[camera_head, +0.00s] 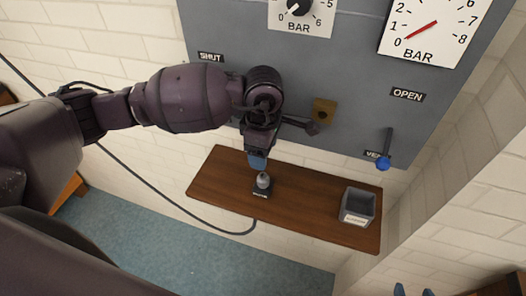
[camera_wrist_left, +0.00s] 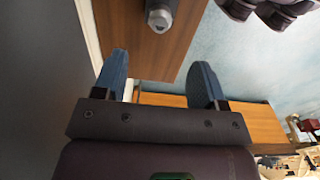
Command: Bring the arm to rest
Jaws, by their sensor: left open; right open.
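My left arm reaches in from the left in the head view, in front of the grey panel. Its gripper (camera_head: 258,160) points down above the wooden shelf, with a blue finger showing close over a small grey knob-shaped piece on a dark base (camera_head: 263,182). In the left wrist view the two blue fingers of the left gripper (camera_wrist_left: 160,80) stand wide apart with nothing between them. A grey round-ended piece (camera_wrist_left: 160,18) shows beyond them. My right gripper (camera_head: 414,292) shows only as two separated blue fingertips at the bottom right edge of the head view.
A dark cable hangs below the left arm.

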